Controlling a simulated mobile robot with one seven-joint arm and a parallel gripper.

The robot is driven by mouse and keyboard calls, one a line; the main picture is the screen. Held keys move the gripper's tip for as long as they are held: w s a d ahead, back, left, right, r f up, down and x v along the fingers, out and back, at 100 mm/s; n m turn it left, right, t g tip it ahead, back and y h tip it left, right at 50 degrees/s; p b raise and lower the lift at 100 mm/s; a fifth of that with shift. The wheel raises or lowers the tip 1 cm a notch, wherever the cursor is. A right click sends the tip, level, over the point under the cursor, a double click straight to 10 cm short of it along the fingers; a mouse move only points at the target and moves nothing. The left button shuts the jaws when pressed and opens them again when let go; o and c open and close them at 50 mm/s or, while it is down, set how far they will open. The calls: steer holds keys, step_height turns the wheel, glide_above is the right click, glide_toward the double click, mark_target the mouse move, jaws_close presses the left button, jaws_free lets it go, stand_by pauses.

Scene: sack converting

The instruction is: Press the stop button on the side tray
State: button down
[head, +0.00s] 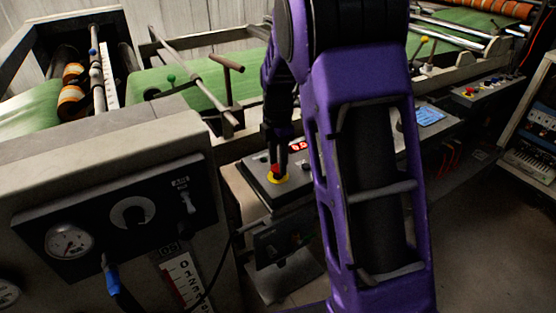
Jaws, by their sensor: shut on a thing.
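The stop button (275,171) is red with a yellow base ring (279,180). It stands on the grey top of the side tray (249,167), in the middle of the head view. My gripper (278,165) points down from above, with its dark fingertips right at the button and shut on it. The fingers hide part of the red cap, so I cannot tell whether it is pressed down. A small red lit display (299,146) sits on the tray just behind and right of the button.
A control cabinet with a gauge (68,241) and a dial (132,212) stands at the left front. Bars and a T-shaped handle (226,63) rise behind the tray. A green belt (185,83) runs behind. My purple arm hides much of the middle right. Bare floor shows at the lower right.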

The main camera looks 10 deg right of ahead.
steer(key=shift+f, duration=0.5)
steer(key=shift+c, duration=1.7)
jaws_free()
steer(key=shift+r, duration=0.1)
step_height(320, 180, up, 17)
steer(key=p, duration=0.3)
steer(key=shift+r, duration=0.1)
